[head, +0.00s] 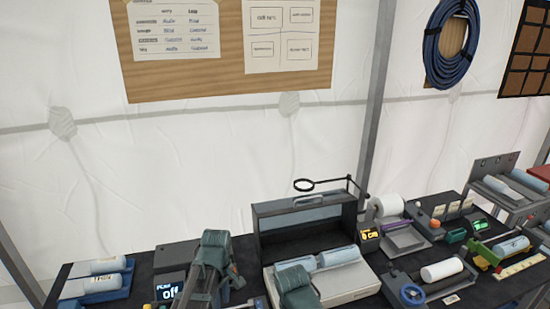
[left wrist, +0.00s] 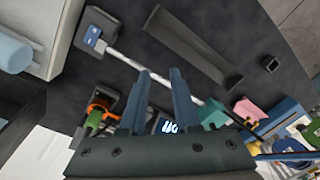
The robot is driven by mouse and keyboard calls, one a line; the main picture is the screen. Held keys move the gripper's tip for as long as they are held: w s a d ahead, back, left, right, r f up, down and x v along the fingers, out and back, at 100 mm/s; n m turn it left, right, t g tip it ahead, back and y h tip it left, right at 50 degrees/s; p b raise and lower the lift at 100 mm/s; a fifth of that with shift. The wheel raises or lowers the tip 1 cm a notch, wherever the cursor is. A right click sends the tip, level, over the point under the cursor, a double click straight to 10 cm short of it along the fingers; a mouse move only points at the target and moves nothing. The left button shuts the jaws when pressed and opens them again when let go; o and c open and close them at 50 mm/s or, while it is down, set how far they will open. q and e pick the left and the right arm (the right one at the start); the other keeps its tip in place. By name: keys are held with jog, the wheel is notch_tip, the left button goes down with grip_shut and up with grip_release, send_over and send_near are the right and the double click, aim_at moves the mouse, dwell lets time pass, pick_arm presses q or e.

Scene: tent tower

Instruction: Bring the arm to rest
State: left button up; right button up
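My left gripper (left wrist: 160,73) shows in the left wrist view with its two dark blue-grey fingers apart. Nothing is held between them. Below it I see a dark table surface with several small devices, at a distance I cannot judge. In the head view a green-grey arm part of mine (head: 212,255) rises at the bottom, left of the middle. A second one (head: 297,287) stands in front of the open grey case. I cannot make out fingertips on either, and my right gripper does not show.
The open case (head: 308,222) holds light blue cylinders (head: 338,257). A paper roll (head: 387,205), a white cylinder (head: 442,270) and several devices crowd the right. A tent wall stands behind.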

pick_arm(q)
jog(key=s+d+f+m+b, duration=0.6)
jog(key=s+d+m, duration=0.3)
jog(key=m, duration=0.6)
jog(key=shift+s+d+f+y, duration=0.3)
jog(key=shift+s+f+y, duration=0.15)
jog(key=shift+s, duration=0.85)
